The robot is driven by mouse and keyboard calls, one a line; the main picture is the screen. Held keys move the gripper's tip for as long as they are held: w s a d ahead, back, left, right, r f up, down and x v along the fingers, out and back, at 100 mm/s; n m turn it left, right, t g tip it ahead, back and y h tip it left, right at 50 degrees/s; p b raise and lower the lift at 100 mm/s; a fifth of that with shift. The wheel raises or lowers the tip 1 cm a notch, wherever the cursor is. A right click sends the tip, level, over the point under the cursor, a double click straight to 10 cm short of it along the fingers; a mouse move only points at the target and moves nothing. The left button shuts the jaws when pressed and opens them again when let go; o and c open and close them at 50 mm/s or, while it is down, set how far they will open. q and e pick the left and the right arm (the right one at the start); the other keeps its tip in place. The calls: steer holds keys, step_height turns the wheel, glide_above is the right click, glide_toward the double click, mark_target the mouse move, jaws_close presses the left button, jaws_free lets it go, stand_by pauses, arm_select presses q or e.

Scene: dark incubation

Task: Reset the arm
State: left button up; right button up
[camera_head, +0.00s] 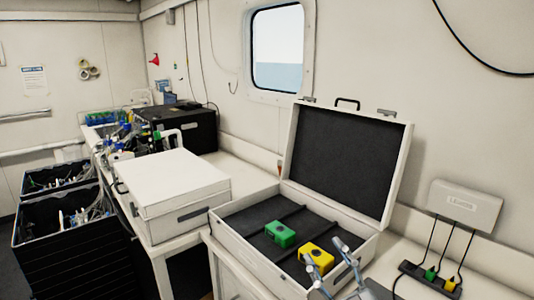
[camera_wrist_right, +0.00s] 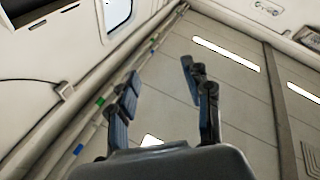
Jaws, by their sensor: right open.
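My right gripper (camera_head: 331,266) is at the lower right of the head view, in front of the open white case (camera_head: 237,245). Its two fingers are apart with nothing between them. In the right wrist view the open gripper (camera_wrist_right: 160,88) points up toward the wall and ceiling, empty. A green block (camera_head: 280,234) and a yellow block (camera_head: 318,255) lie in the dark lining of the case. The fingers overlap the yellow block's lower right in the picture; I cannot tell whether they touch it. My left gripper is not in view.
A closed white case (camera_head: 172,182) stands left of the open one. Behind it are a black box (camera_head: 185,128) and cluttered bench items. Black crates (camera_head: 70,240) stand at left. A power strip (camera_head: 431,279) with cables lies at right. The open lid (camera_head: 345,163) stands upright.

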steer(key=s+d+f+m+g+h, duration=0.3)
steer(key=d+f+m+h, duration=0.1)
steer(key=f, duration=0.4)
steer(key=s+d+f+m+g+h, duration=0.3)
steer(key=d+f+m+g+h, duration=0.15)
steer(key=f, duration=0.35)
steer(key=s+f+g, duration=0.5)
steer(key=s+f, duration=0.2)
steer(key=s, duration=0.4)
steer(key=s+f+g, duration=0.5)
steer(key=s+f, duration=0.2)
steer(key=s, duration=0.4)
step_height(320, 180, down, 27)
steer(key=b, duration=0.2)
steer(key=s+d+f+g+b, duration=0.1)
steer(key=s+d+f+g, duration=0.1)
steer(key=s+f, duration=1.5)
steer(key=shift+s+d+f+n+y, duration=0.2)
steer(key=shift+d+f+n+y, duration=0.2)
steer(key=shift+d, duration=0.15)
